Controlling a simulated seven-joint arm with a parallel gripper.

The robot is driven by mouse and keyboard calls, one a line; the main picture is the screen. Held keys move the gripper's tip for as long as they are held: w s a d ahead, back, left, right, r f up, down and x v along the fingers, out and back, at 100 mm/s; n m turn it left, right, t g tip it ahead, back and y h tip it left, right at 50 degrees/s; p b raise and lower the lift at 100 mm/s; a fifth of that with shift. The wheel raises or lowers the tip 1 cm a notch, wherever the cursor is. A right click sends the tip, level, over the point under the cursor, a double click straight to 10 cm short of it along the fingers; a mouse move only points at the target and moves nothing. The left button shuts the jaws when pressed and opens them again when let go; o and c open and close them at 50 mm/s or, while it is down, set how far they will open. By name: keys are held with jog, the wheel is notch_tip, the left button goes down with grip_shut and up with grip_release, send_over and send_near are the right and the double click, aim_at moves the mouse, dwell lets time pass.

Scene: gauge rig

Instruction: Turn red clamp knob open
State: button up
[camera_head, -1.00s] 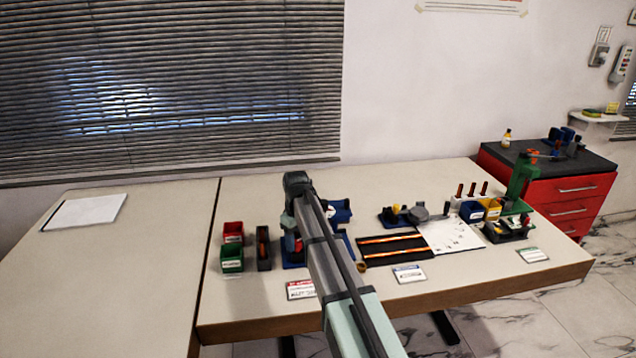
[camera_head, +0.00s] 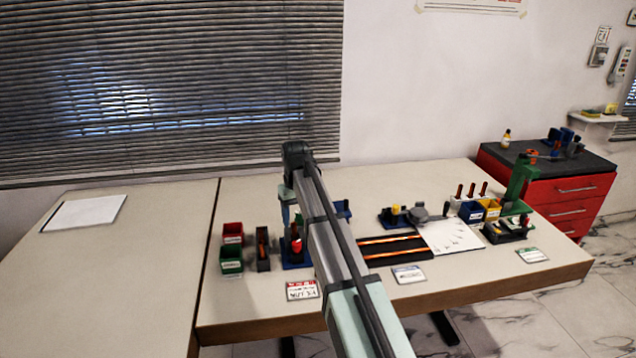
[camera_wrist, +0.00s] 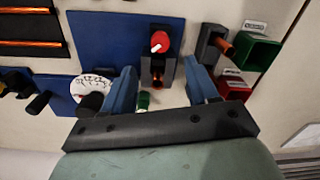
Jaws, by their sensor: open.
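The red clamp knob (camera_wrist: 160,42), with a white pointer mark, sits on a dark clamp block (camera_wrist: 158,72) on a blue base plate (camera_wrist: 108,35) in the wrist view. In the head view the red knob (camera_head: 297,244) shows just left of my arm. My gripper (camera_wrist: 160,68) is open, with one blue finger on each side of the clamp block. The knob lies a little beyond the fingertips in the picture, and nothing is held. I cannot tell how high the fingers are above it. A white dial gauge (camera_wrist: 92,87) is left of the left finger. My arm hides part of the rig in the head view.
Near the clamp stand a dark holder with an orange-handled item (camera_wrist: 216,42), a green bin (camera_wrist: 262,52) and a red bin (camera_wrist: 236,86). A black tray with orange strips (camera_head: 396,248) lies right of my arm. The table's left part is mostly clear.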

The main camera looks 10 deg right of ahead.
jog(key=w+r+m, duration=0.2)
jog(key=w+r, duration=0.3)
jog(key=w, duration=0.4)
jog(key=w+d+f+m, duration=0.1)
jog(key=w+d+f, duration=0.4)
jog(key=w+d, duration=0.5)
jog(key=shift+a, duration=0.1)
dwell(0.4)
